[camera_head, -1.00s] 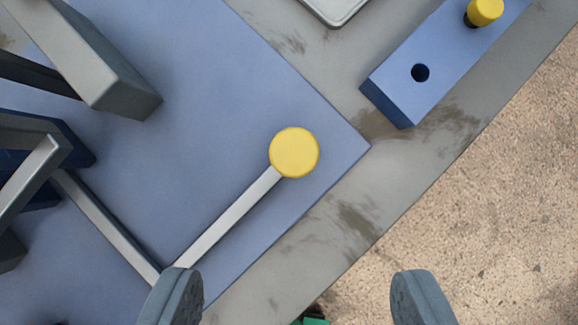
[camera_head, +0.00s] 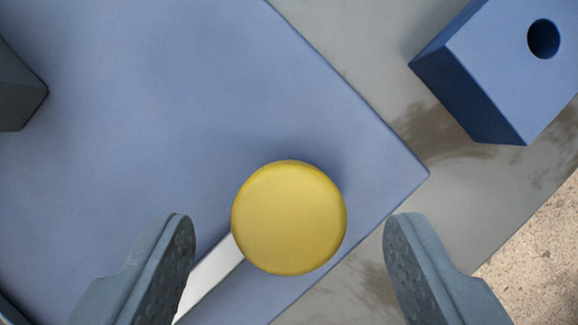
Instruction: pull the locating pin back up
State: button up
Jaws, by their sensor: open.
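A round yellow knob (camera_head: 289,218) sits at the end of a light grey bar (camera_head: 210,275) over the blue plate (camera_head: 190,110), near the plate's right corner. I cannot tell if this knob is the locating pin. My gripper (camera_head: 290,228) is open, with one finger on each side of the knob in the picture. Both fingers show a gap to the knob and neither touches it. How far the fingertips are above it is hard to tell. The blue block (camera_head: 515,70) at the upper right shows one dark empty hole (camera_head: 543,39).
A dark grey block (camera_head: 18,92) stands at the left edge. The grey table (camera_head: 360,45) runs beside the plate, and its edge meets speckled floor (camera_head: 540,255) at the lower right. The plate's upper middle is clear.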

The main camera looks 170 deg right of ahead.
jog(key=shift+x, duration=0.8)
grip_shut()
notch_tip(320, 180, up, 9)
jog(key=p, duration=0.5)
jog(key=shift+f, duration=0.15)
jog(key=shift+w, duration=0.1)
grip_release()
